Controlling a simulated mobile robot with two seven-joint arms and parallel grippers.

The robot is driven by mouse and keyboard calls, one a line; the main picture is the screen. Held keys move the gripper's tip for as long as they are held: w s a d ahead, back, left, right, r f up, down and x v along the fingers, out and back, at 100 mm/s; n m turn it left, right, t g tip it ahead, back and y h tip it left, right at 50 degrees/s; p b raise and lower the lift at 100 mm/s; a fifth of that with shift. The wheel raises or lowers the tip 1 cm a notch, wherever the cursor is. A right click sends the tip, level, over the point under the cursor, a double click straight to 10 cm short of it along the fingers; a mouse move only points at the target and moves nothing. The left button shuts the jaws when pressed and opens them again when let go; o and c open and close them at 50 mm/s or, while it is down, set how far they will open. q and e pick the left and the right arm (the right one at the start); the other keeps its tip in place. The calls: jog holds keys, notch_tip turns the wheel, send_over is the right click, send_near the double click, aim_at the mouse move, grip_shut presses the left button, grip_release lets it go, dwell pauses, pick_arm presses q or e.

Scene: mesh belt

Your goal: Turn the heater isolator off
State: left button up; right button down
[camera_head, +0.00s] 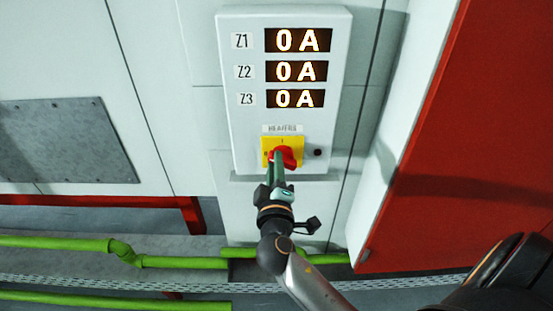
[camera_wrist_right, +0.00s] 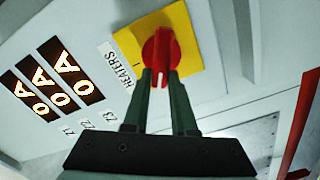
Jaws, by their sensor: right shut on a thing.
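The heater isolator is a red rotary handle (camera_head: 287,154) on a yellow square plate (camera_head: 267,143), low on a white panel box (camera_head: 248,130) under a "HEATERS" label. In the right wrist view the red handle (camera_wrist_right: 162,48) stands in front of the yellow plate (camera_wrist_right: 190,30). My right gripper (camera_head: 279,163) reaches up from below, and its two green-grey fingers (camera_wrist_right: 161,76) are shut on the handle, one at each side. The fingers hide part of the handle in the head view. Three displays (camera_head: 297,71) marked Z1, Z2 and Z3 each read 0 A. My left gripper is not in view.
A small dark round fitting (camera_head: 318,152) sits right of the yellow plate. A red panel (camera_head: 470,150) stands at the right. Green pipes (camera_head: 185,262) run low along the wall. A grey plate (camera_head: 68,140) is on the wall at the left.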

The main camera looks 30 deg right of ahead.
pick_arm(q)
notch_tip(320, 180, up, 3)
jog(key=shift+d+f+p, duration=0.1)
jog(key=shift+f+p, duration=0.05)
jog(key=shift+p, duration=0.95)
pick_arm(e)
jog(key=n, duration=0.5)
jog(key=shift+w+a+f+n, duration=0.1)
jog(key=shift+f+n, duration=0.3)
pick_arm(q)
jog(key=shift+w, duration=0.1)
pick_arm(e)
jog(key=shift+f, duration=0.1)
jog(key=c, duration=0.7)
grip_release()
